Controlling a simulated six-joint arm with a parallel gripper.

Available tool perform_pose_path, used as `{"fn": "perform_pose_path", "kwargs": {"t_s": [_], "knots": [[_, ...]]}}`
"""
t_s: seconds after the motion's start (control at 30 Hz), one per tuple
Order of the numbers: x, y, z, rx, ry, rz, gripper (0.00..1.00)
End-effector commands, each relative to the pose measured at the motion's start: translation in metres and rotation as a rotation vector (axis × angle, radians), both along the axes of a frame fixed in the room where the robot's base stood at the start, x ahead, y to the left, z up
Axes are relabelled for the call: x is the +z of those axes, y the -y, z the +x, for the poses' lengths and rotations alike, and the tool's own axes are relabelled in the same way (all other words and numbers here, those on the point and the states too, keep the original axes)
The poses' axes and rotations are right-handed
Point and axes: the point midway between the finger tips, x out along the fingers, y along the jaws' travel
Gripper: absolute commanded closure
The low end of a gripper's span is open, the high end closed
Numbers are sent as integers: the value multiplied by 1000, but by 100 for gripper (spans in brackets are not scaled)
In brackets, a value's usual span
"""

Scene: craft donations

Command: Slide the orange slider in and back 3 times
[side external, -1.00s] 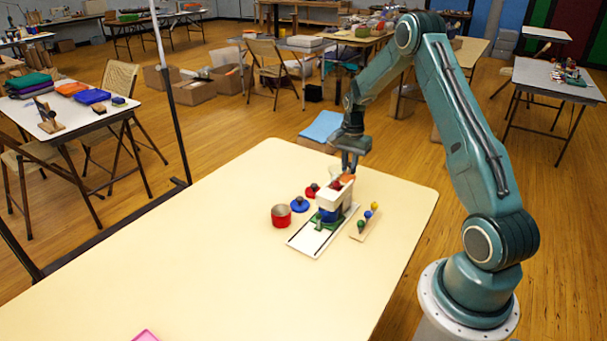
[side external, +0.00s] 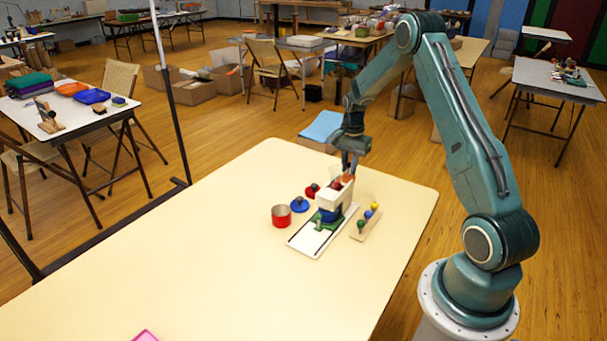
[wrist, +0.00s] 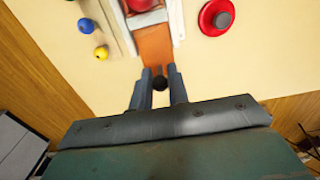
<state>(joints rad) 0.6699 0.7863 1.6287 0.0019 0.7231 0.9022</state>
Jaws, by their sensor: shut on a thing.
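The orange slider (wrist: 155,45) is a flat strip that runs into the end of a white device (side external: 333,200). It also shows small below my gripper in the side view (side external: 348,179). A round black knob (wrist: 160,83) is at the slider's near end. My gripper (wrist: 160,71) is shut on the knob, with one finger on each side; it also shows above the slider in the side view (side external: 350,170). Part of the slider shows outside the device; how far it reaches inside is hidden. Something red (wrist: 141,4) shows inside the device.
A red cup (side external: 281,217), a blue lid (side external: 299,204) and a red lid (side external: 312,191) stand left of the device. A wooden rack (side external: 366,224) with coloured balls is on its right. The front of the cream table (side external: 200,280) is mostly clear.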

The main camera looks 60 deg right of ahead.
Motion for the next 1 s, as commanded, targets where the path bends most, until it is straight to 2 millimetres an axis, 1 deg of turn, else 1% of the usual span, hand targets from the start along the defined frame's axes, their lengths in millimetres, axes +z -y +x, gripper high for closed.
{"fn": "perform_pose_path", "kwargs": {"t_s": [0.3, 1.0], "knots": [[0, -13, 1, 5, -1, 3, 100], [0, -36, 1, 6, -1, 4, 100]]}}
